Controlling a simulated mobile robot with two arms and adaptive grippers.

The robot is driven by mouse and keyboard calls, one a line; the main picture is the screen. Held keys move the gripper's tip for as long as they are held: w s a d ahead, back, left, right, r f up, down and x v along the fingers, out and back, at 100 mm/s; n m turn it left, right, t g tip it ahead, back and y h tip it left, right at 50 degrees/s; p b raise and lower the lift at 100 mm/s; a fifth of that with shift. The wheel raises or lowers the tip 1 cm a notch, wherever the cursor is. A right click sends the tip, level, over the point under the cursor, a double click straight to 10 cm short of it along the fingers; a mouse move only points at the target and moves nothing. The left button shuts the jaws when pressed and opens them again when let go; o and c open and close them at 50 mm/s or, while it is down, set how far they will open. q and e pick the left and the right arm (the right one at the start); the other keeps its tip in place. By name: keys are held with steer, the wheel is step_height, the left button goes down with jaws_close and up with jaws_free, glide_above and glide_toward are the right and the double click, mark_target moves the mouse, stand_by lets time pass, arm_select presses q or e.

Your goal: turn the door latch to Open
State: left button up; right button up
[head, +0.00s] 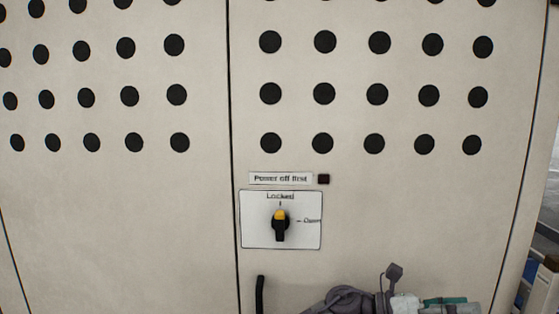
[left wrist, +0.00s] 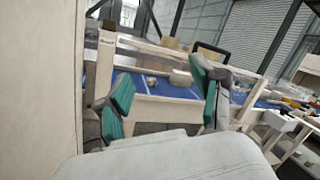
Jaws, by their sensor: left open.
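The door latch (head: 280,226) is a black knob with a yellow top on a white plate (head: 255,236) on the beige cabinet door. Its yellow end points up to the word "Locked"; "Open" is marked to its right. My left gripper (head: 400,300) shows partly at the bottom edge of the head view, below and right of the latch and apart from it. In the left wrist view its teal-padded fingers (left wrist: 163,88) are spread with nothing between them. The latch is not seen in that view. My right gripper is not in view.
The wrist view shows a blue-topped bench (left wrist: 150,108) and a beige panel (left wrist: 40,80) at left.

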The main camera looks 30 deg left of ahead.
arm_select(q)
steer(key=s+d+r+m+g+y, duration=0.1)
steer(key=s+r+m+g, duration=0.4)
steer(key=m, duration=0.3)
steer(key=m+t+y+p, duration=0.2)
steer(key=m+y+p, duration=0.2)
steer(key=m+y, duration=1.3)
glide_toward(279, 214)
steer(key=f+n+y, duration=0.1)
steer(key=w+d+f+n+y, duration=0.1)
steer(key=f, duration=0.1)
steer(key=d+f+n+y+b, duration=0.1)
steer(key=f, duration=0.1)
steer(key=shift+w+f, duration=0.1)
steer(key=shift+w, duration=0.1)
steer(key=p+x, duration=0.1)
steer(key=x, duration=0.5)
steer(key=shift+w+a+f, duration=0.1)
steer(key=shift+w+a, duration=0.05)
steer(key=shift+w+a+f+p, duration=0.1)
steer(key=shift+w+f+p, duration=0.2)
steer(key=shift+f, duration=0.3)
steer(key=shift+s, duration=0.1)
